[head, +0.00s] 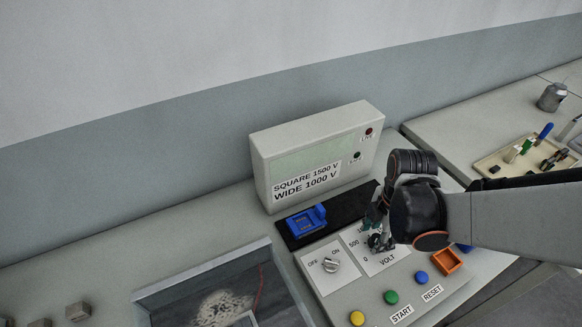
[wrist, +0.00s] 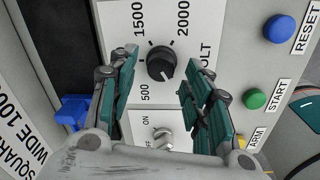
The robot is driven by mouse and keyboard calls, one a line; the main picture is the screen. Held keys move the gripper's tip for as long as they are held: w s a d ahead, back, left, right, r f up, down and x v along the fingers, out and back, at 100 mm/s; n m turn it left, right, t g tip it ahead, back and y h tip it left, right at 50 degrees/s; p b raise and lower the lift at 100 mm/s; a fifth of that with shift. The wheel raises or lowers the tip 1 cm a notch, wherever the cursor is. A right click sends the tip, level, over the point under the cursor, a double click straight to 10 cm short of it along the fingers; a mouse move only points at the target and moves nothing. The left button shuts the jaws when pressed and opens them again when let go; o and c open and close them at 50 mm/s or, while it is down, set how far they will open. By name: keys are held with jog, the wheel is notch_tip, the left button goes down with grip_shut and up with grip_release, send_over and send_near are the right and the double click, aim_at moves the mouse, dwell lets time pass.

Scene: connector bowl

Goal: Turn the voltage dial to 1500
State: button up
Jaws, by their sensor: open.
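The voltage dial (wrist: 160,68) is a round black knob on a white plate, with 500, 1500, 2000 and VOLT printed around it. A small pale mark shows on the knob, but I cannot tell exactly which number it points at. My gripper (wrist: 158,74) is open, its green-padded fingers on either side of the dial in the wrist view, apparently not touching it. In the head view my gripper (head: 377,230) is over the VOLT plate (head: 391,256) and covers most of the dial.
The OFF/ON switch (head: 331,265) is beside the VOLT plate. Yellow (head: 357,318), green (head: 391,297) and blue (head: 421,277) buttons line the panel's front. A display box (head: 318,155) reading SQUARE 1500 V, WIDE 1000 V stands behind.

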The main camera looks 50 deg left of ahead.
jog(key=shift+a+f, duration=0.1)
jog(key=shift+f, duration=0.4)
jog(key=c, duration=1.1)
jog(key=shift+o, duration=0.2)
